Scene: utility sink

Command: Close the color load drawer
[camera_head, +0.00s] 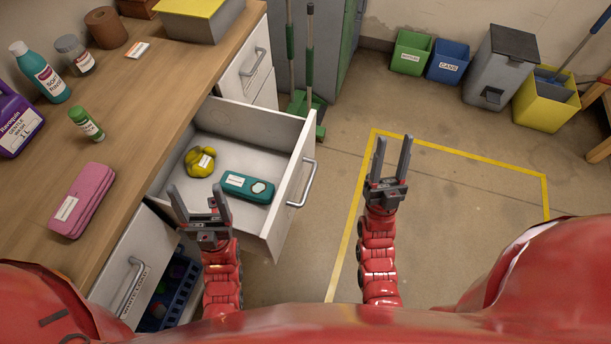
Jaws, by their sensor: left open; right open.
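A white drawer (292,163) stands pulled out from the wooden counter, with a silver bar handle (303,183) on its front. Its front label is not visible, so I cannot tell whether it is the color load one. Inside lie a yellow lumpy item (199,162) and a teal case (246,187). My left gripper (198,190) is open and empty, overlapping the drawer's near side in the picture; its height is unclear. My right gripper (393,143) is open and empty, to the right of the handle and apart from it.
A lower-left front (128,265), labelled apparently "WHITE LOAD", has a blue basket (172,292) beside it. Another handled front (254,63) is farther back. Bottles and a pink cloth (82,200) sit on the counter (130,90). Bins stand at the back; the yellow-taped floor (450,220) is clear.

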